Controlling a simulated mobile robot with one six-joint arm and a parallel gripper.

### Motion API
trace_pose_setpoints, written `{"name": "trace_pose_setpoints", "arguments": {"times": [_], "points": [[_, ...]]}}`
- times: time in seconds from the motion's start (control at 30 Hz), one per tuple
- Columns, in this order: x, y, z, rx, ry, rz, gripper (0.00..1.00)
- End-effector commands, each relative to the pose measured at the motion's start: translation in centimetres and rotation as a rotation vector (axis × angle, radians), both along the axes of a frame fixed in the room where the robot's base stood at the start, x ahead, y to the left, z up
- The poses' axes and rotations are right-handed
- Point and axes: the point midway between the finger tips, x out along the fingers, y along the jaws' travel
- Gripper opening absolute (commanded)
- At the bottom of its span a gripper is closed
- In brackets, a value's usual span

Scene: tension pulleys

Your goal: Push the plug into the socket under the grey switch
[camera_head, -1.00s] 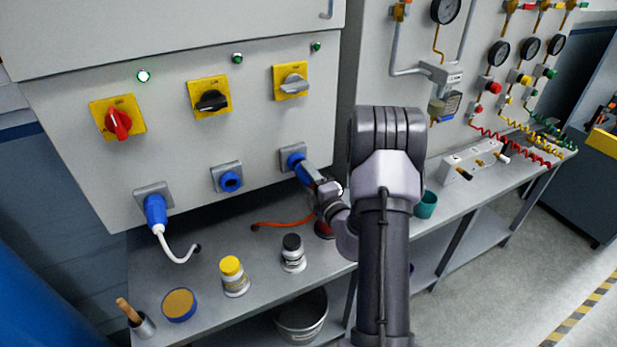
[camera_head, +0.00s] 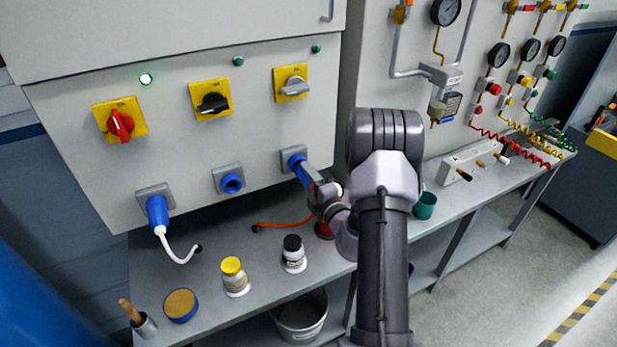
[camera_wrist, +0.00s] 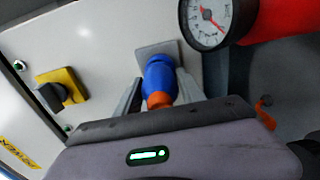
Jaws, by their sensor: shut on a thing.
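The grey switch (camera_head: 291,83) sits on a yellow plate at the right of the panel. Below it is a socket (camera_head: 287,160) with a grey plate, which also shows in the wrist view (camera_wrist: 154,49). My gripper (camera_head: 303,172) is at this socket. In the wrist view my gripper (camera_wrist: 159,98) is shut on the plug (camera_wrist: 158,101), whose orange end shows between the two grey fingers. Blue parts meet there, and I cannot tell how deep the plug sits. My wrist hides its rear.
A blue plug with a white cable (camera_head: 157,211) sits in the left socket; the middle socket (camera_head: 231,182) is empty. A black-lidded jar (camera_head: 293,254), a yellow-lidded jar (camera_head: 234,277) and an orange cable (camera_head: 280,224) are on the bench. A gauge (camera_wrist: 207,20) is near my wrist camera.

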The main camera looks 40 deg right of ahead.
Motion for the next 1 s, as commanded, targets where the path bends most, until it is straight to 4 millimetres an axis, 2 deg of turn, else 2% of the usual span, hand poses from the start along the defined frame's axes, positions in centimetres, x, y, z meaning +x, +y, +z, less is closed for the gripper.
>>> {"name": "trace_pose_setpoints", "arguments": {"times": [0.47,1.0], "points": [[0.1,0.0,0.0,0.000,0.000,0.000,0.00],[1.1,-0.3,0.0,0.000,-0.001,0.000,0.00]]}}
